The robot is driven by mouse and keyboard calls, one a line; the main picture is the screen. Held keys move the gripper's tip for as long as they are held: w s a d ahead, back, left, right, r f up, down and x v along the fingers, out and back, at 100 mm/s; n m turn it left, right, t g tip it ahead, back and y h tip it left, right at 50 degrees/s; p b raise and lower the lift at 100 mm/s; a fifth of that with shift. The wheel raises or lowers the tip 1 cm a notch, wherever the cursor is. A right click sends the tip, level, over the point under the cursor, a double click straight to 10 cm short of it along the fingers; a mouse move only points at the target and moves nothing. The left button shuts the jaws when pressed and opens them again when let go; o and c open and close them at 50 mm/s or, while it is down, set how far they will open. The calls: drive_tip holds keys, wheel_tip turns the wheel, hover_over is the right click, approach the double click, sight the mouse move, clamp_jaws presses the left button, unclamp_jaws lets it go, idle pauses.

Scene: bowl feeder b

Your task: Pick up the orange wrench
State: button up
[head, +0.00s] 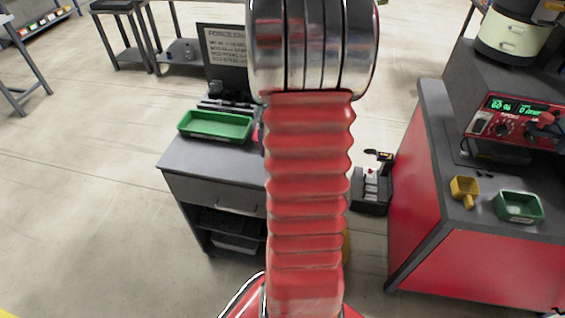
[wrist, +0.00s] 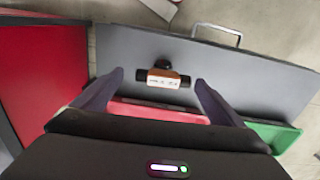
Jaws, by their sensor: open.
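My gripper (wrist: 159,77) is open in the wrist view, its two dark fingers spread to either side of a small orange-brown piece with a white label and black ends (wrist: 163,79). This seems to be the orange wrench, but its full shape is unclear. It shows between the fingertips, apart from both; the height gap cannot be told. A red tray (wrist: 158,113) lies just below it in the picture, partly hidden by my gripper. In the head view my own arm hides the wrench and my gripper.
A grey cabinet (head: 185,158) bears a green tray (head: 216,125); its grey surface (wrist: 235,75) and a green tray (wrist: 280,137) show in the wrist view. A red bench (head: 470,255) with a yellow scoop (head: 465,191) and green bin (head: 518,207) stands right. Floor lies open at left.

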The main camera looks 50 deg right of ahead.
drive_tip(key=shift+f, duration=0.45)
drive_tip(key=shift+w+a+f, duration=0.15)
drive_tip(key=shift+f, duration=2.45)
drive_tip(key=shift+c, duration=0.7)
drive_tip(key=c, duration=1.3)
